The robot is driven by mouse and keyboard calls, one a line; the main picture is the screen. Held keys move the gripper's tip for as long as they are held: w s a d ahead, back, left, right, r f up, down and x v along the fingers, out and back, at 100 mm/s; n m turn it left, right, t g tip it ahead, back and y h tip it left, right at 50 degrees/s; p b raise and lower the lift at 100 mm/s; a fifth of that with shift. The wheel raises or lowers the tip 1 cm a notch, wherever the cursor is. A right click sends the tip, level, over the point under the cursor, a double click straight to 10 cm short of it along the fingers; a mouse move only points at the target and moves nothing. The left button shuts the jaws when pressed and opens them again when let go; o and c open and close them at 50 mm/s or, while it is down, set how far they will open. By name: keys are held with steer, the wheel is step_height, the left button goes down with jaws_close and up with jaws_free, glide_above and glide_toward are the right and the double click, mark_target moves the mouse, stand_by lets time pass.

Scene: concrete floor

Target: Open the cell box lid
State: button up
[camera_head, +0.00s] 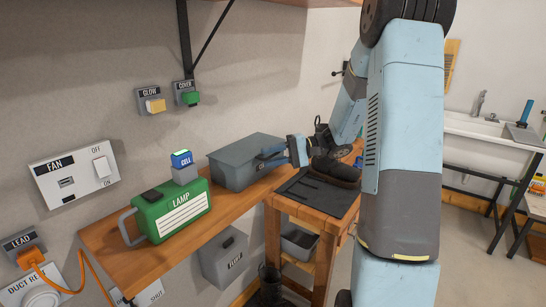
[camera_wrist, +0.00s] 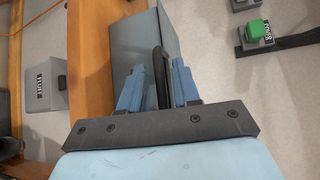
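The grey cell box (camera_head: 233,172) stands on the wooden shelf, its flat lid (camera_head: 243,148) shut. Its front label is partly hidden by my gripper (camera_head: 272,153), which is at the box's right-hand front. In the wrist view the grey box (camera_wrist: 140,45) lies ahead of my gripper (camera_wrist: 157,80). A dark upright handle (camera_wrist: 161,72) on the box stands between my two blue fingers. The fingers are apart, with a gap beside the handle on the left; whether the right finger touches it I cannot tell.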

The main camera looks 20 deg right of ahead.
jaws_close()
steer(key=shift+d+f, duration=0.1)
steer(key=shift+d, duration=0.05)
stand_by(0.4)
